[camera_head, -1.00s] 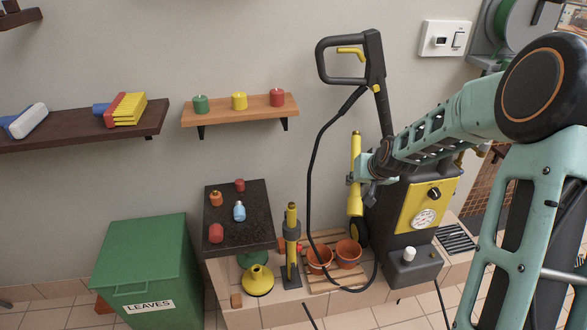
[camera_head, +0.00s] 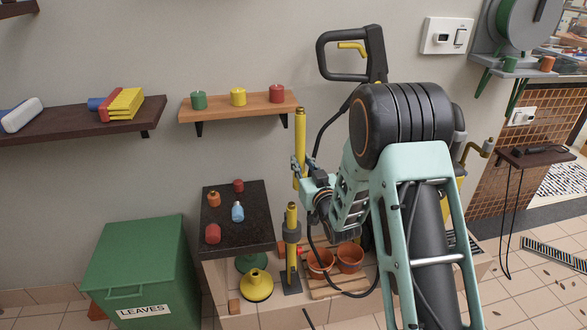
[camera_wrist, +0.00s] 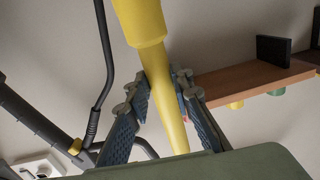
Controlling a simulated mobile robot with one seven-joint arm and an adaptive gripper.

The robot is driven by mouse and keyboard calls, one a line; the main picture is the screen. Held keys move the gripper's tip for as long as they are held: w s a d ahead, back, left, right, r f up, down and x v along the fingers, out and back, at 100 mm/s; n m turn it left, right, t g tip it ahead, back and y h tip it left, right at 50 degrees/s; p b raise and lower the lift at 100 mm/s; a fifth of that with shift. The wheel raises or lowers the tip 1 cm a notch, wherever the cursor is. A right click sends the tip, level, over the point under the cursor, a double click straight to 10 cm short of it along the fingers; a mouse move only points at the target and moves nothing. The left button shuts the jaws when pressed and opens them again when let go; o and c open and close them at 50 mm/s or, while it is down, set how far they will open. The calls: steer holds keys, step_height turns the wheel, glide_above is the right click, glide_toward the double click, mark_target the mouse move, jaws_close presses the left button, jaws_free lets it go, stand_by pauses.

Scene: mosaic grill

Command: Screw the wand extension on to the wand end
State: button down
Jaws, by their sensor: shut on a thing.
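The wand extension (camera_head: 301,134) is a yellow tube, roughly upright, with a thicker lower part. My gripper (camera_head: 302,170) is shut around it; both fingers also show in the wrist view (camera_wrist: 166,98) on either side of its narrower part (camera_wrist: 170,115). The wand end (camera_head: 292,215) is a yellow upright tip in a dark stand (camera_head: 291,237) on the tiled ledge. In the head view the extension's lower end appears just above the wand end, slightly to its right, with a small gap. I cannot tell their separation in depth.
A dark-topped block (camera_head: 236,225) with small bottles stands left of the stand. A yellow cone-shaped thing (camera_head: 256,284) and terracotta pots (camera_head: 320,263) sit close by. A wooden shelf (camera_head: 238,106) with candles is behind on the left. A black hose (camera_head: 330,125) hangs behind my arm.

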steer(key=shift+s+a+r+n+y, duration=0.25)
steer(key=shift+s+a+y, duration=0.15)
steer(key=shift+a, duration=0.2)
steer(key=shift+s+a+r+n+y, duration=0.25)
steer(key=shift+s+a+y, duration=0.1)
steer(key=shift+a, duration=0.25)
steer(key=shift+f+b, duration=0.15)
steer(key=shift+b, duration=0.7)
step_height(320, 180, down, 6)
steer(key=b, duration=0.5)
steer(key=shift+r, duration=0.25)
steer(key=shift+b, duration=1.45)
steer(key=shift+f+b, duration=1.4)
steer(key=shift+b, duration=0.05)
steer(key=c, duration=1.6)
jaws_free()
steer(key=shift+s, duration=0.1)
